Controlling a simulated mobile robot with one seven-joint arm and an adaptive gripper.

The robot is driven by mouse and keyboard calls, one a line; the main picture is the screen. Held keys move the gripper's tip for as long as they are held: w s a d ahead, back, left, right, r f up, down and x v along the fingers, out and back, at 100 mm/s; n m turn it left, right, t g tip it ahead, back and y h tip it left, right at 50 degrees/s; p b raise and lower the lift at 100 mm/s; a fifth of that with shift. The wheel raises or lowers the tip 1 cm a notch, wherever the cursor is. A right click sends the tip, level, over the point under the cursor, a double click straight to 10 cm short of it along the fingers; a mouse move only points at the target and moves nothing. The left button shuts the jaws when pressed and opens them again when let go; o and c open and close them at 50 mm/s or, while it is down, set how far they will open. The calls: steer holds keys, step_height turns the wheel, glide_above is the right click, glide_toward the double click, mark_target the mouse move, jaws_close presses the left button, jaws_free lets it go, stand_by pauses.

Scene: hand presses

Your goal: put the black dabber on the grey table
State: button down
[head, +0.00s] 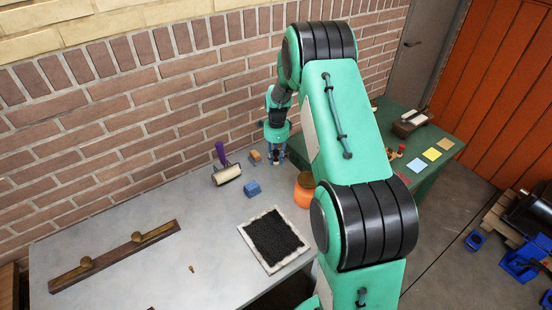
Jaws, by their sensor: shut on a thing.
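My gripper (275,157) is low over the far right part of the grey table (130,220), close to the brick wall. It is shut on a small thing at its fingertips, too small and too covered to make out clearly. I cannot tell whether that thing touches the table top. I see no black dabber standing free anywhere in this view. My arm hides part of the table's right side and part of the green table behind it.
A bar with brass knobs (117,257) lies left. A green table (440,171) stands right.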

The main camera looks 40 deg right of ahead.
mark_target(276, 152)
steer(key=shift+f, duration=0.1)
steer(key=c, duration=1.4)
jaws_free()
steer(key=shift+c, duration=0.2)
step_height(276, 152, up, 12)
steer(key=shift+d+r+p, duration=0.1)
steer(key=shift+r+p, duration=0.05)
steer(key=shift+p, duration=1.1)
steer(key=shift+r, duration=0.1)
